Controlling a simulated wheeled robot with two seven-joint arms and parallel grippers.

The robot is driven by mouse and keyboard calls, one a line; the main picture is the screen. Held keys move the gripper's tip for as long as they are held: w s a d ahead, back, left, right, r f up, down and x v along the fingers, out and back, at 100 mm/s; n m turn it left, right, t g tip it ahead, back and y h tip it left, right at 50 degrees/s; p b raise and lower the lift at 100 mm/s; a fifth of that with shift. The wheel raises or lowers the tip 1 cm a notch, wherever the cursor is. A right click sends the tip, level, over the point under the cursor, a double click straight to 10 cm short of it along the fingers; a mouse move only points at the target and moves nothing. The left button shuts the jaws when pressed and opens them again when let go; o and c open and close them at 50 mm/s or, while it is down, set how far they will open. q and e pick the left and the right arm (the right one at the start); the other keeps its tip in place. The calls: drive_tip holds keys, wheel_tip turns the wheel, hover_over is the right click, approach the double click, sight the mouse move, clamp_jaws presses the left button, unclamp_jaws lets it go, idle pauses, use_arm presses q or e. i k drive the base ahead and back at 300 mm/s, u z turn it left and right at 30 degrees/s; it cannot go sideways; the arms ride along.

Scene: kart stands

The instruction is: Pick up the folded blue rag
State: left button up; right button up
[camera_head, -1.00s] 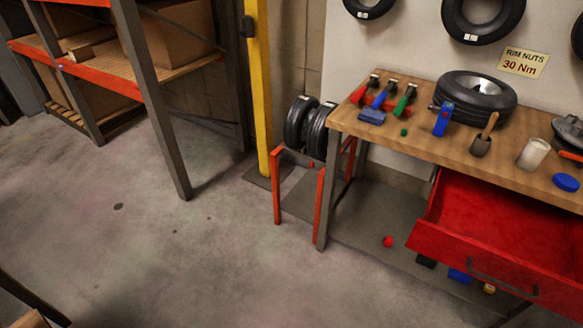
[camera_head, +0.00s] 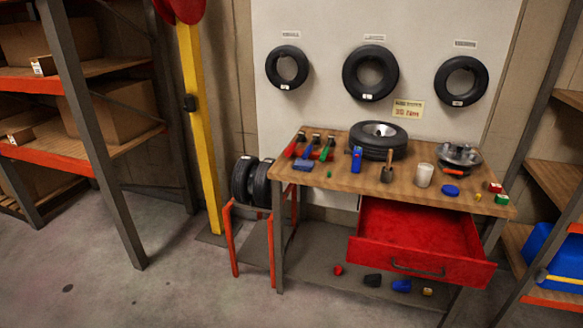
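A small blue folded cloth, which looks like the rag (camera_head: 303,165), lies near the left front of the wooden workbench top (camera_head: 345,182). It sits just in front of the red, blue and green-handled tools. Neither of my grippers shows in the head view.
A tyre on a rim (camera_head: 378,141), a blue device (camera_head: 356,160), a mallet-like tool (camera_head: 387,168), a white cup (camera_head: 424,175) and a blue disc (camera_head: 451,190) stand on the bench. An open red drawer (camera_head: 418,243) juts forward. Red stand (camera_head: 232,240) left; floor front left is clear.

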sight(300, 165)
drive_tip(key=u, duration=0.9)
drive_tip(key=i, duration=1.4)
drive_tip(key=u, duration=0.2)
drive_tip(key=i, duration=1.35)
drive_tip(key=z, duration=0.9)
